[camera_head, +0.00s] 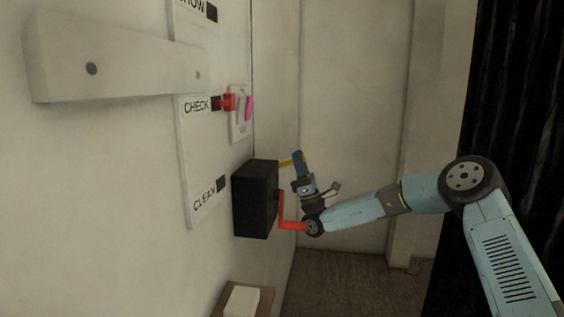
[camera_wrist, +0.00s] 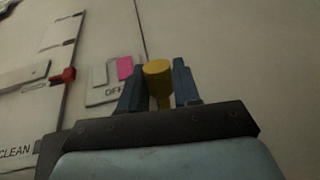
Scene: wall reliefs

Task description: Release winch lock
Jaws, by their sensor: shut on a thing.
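The winch is a black box (camera_head: 257,198) on the wall in the head view, with a red crank (camera_head: 290,225) in front of it. A short yellow lever (camera_head: 286,163) sticks out near its top; I take it for the winch lock. My gripper (camera_head: 297,158) is at this lever's outer end. In the wrist view, the lever's yellow round end (camera_wrist: 158,72) sits between the two blue fingers of my gripper (camera_wrist: 158,88), which is shut on it. The lever's inner end is hidden in the wrist view.
A panel marked CHECK and CLEAN (camera_head: 203,150) with a red slider (camera_head: 229,102) is on the wall. A switch plate with a pink part (camera_head: 249,108) is above the winch. A pale bar (camera_head: 110,68) juts out at upper left. A small box (camera_head: 242,300) is below.

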